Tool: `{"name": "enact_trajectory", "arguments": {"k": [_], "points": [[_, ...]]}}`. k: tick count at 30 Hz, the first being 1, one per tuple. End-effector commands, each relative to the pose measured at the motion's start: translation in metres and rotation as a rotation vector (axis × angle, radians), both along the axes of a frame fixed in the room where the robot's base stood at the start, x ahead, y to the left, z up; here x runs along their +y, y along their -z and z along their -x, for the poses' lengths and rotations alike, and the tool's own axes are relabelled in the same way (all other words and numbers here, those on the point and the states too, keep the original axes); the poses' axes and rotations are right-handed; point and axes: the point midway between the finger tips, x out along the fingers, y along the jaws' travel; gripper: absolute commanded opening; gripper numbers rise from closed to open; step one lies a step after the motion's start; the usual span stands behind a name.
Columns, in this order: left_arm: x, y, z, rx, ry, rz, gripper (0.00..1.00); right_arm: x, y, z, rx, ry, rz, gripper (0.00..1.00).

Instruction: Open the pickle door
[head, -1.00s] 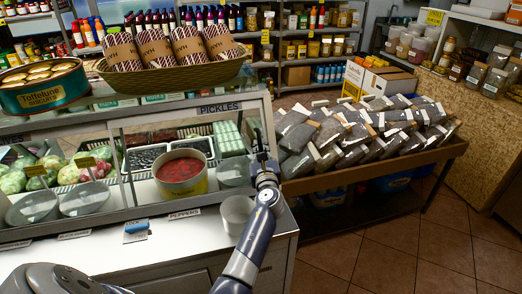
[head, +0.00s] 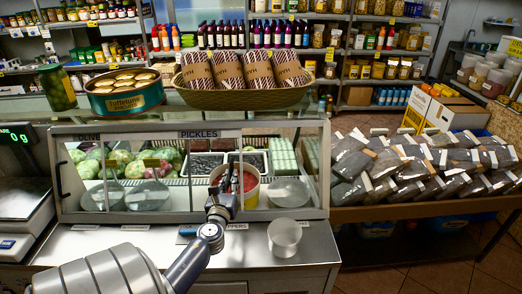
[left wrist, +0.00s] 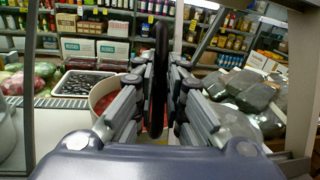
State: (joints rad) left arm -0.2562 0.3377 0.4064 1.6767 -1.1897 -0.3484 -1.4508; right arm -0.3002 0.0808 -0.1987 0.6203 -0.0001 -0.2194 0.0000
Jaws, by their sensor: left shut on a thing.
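The glass-fronted counter case has a PICKLES label (head: 199,134) on its top rail. Behind the front stand a yellow tub of red food (head: 250,190), dark trays and a clear bowl (head: 289,193). My left gripper (head: 224,196) is at the front of the case, before the tub. In the left wrist view its fingers are shut on a dark upright door handle (left wrist: 160,75). The pickle door's glass (head: 205,195) appears slid left, with the case's right part uncovered. Most of the handle is hidden by the gripper in the head view. My right gripper is out of view.
A white cup (head: 284,237) stands on the steel counter (head: 255,250) right of my left arm. A scale (head: 22,200) is at the left. A basket (head: 245,97) and a biscuit tin (head: 125,103) sit on top. A bag-filled stand (head: 420,211) is to the right.

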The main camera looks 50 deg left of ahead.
Motion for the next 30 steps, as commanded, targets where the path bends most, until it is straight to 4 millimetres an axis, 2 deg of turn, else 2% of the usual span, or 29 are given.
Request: {"name": "enact_trajectory", "arguments": {"k": [1,6,12,18,28,29,30], "points": [[0.011,0.003,0.013,0.005,-0.002,-0.005,0.00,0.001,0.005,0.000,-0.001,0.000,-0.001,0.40],[0.037,0.003,0.043,0.003,-0.002,-0.002,0.00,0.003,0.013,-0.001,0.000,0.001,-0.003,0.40],[0.055,0.002,0.065,0.001,-0.003,-0.001,0.00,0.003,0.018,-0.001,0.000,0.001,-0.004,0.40],[0.062,0.001,0.073,0.000,-0.002,0.000,0.00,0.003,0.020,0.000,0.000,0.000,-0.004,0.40],[0.063,0.001,0.074,0.001,-0.002,0.001,0.00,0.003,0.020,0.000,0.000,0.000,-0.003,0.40],[0.063,0.001,0.074,0.001,-0.002,0.001,0.13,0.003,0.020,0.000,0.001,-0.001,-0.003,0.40],[0.063,0.001,0.074,0.001,-0.002,0.001,0.22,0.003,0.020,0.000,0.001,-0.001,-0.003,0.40]]}}
